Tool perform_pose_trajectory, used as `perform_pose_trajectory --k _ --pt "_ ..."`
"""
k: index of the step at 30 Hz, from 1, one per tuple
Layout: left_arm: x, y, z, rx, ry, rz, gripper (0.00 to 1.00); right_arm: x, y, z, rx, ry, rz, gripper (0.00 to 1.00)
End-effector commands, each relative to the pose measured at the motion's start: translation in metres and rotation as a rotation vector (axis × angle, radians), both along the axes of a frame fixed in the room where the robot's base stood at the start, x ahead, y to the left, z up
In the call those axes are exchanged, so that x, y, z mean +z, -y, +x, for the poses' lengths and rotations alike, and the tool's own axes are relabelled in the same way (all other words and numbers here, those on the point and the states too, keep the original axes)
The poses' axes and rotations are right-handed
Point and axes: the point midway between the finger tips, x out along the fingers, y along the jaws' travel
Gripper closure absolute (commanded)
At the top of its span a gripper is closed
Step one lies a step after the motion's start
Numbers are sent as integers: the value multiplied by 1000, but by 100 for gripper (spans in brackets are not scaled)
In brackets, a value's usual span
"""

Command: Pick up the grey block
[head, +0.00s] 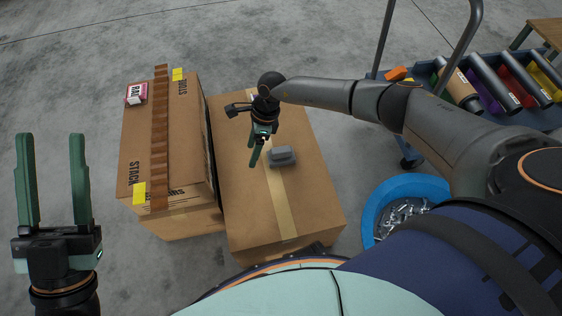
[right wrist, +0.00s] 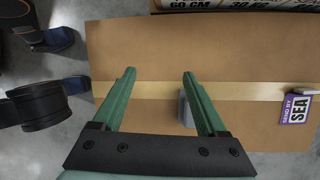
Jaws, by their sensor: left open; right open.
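The grey block (head: 282,156) lies on top of the right cardboard box (head: 300,200), on or beside its tape strip. My right gripper (head: 256,152) is open above this box, just left of the block in the head view. In the right wrist view my right gripper (right wrist: 159,73) has its fingers spread, with nothing held between them. The grey block (right wrist: 184,110) shows there beside the right finger, which partly hides it. My left gripper (head: 50,137) is open and empty at the far left, over the floor.
A second cardboard box (head: 190,135) with a brown strip and yellow labels stands close on the left. A blue round bin (head: 375,212) with metal pieces is to the right. A blue cart (head: 470,60) carries coloured cylinders at the upper right.

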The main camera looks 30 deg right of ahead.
Motion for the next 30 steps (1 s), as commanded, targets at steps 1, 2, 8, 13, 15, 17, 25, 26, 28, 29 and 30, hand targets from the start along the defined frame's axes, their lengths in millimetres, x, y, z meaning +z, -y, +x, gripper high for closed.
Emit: perform_pose_trajectory --k 1,2,8,13,15,17,25,26,28,29,30 --pt "-5 1 -7 -10 43 -2 50 -9 31 16 34 27 -100 25" --pt "-3 2 -11 -15 64 -3 50 -9 46 21 52 36 -152 25" --pt "4 3 -23 -33 133 -10 50 -6 100 39 107 52 -332 25" --pt "-11 4 -23 -47 123 -19 50 -35 102 39 109 53 -339 25" --pt "-18 5 -23 -52 117 -23 50 -48 101 39 108 51 -338 25" --pt "-23 6 -22 -53 114 -23 50 -58 101 39 108 53 -337 25" --pt "-32 7 -22 -49 110 -10 50 -75 101 38 107 54 -335 25" --pt "-33 7 -22 -49 110 -10 50 -77 101 38 108 54 -335 25" --pt "-37 8 -21 -47 110 -7 50 -85 100 36 108 54 -335 25" --pt "-40 8 -21 -47 110 -6 50 -90 100 35 108 53 -335 25" --pt "-43 8 -21 -46 109 -3 50 -96 99 33 108 53 -335 25"
